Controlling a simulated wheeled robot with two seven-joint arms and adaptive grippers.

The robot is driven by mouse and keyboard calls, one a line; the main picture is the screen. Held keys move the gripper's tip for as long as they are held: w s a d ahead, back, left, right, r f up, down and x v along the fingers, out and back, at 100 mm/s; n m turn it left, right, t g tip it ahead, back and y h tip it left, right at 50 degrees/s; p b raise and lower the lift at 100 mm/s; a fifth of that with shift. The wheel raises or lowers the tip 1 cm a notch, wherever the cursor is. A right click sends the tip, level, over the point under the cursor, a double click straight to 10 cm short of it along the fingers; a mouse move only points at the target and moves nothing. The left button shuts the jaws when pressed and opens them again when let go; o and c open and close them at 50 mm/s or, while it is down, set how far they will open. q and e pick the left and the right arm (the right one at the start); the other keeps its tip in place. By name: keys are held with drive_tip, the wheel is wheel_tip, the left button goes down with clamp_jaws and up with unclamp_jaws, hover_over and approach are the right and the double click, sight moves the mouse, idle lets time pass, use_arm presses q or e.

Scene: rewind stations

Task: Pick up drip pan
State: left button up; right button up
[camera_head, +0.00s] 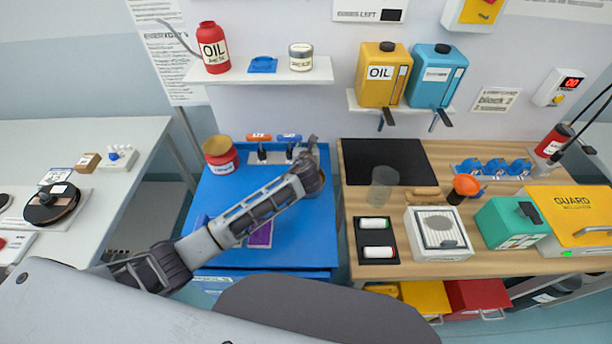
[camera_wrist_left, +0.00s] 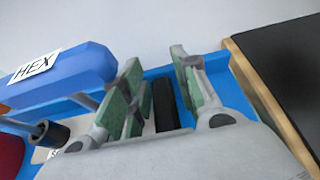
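No object in view is labelled as the drip pan, so I cannot tell for certain which one it is. A flat black rectangular panel or pan (camera_head: 385,162) lies at the back left of the wooden bench; its dark edge also shows in the left wrist view (camera_wrist_left: 285,60). My left gripper (camera_head: 311,160) is over the back right of the blue table, left of that black panel. In the left wrist view its green-padded fingers (camera_wrist_left: 158,92) are apart, with a black upright handle-like piece (camera_wrist_left: 165,106) between or beyond them; contact is unclear. My right gripper is not in view.
A red can (camera_head: 221,155) stands at the blue table's (camera_head: 313,230) back left. A clear cup (camera_head: 383,187) and black battery tray (camera_head: 376,253) are on the wooden bench.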

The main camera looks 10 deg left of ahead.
use_arm(q)
drive_tip(key=shift+c, duration=0.2)
clamp_jaws()
drive_tip(key=shift+r, duration=0.1)
idle(0.6)
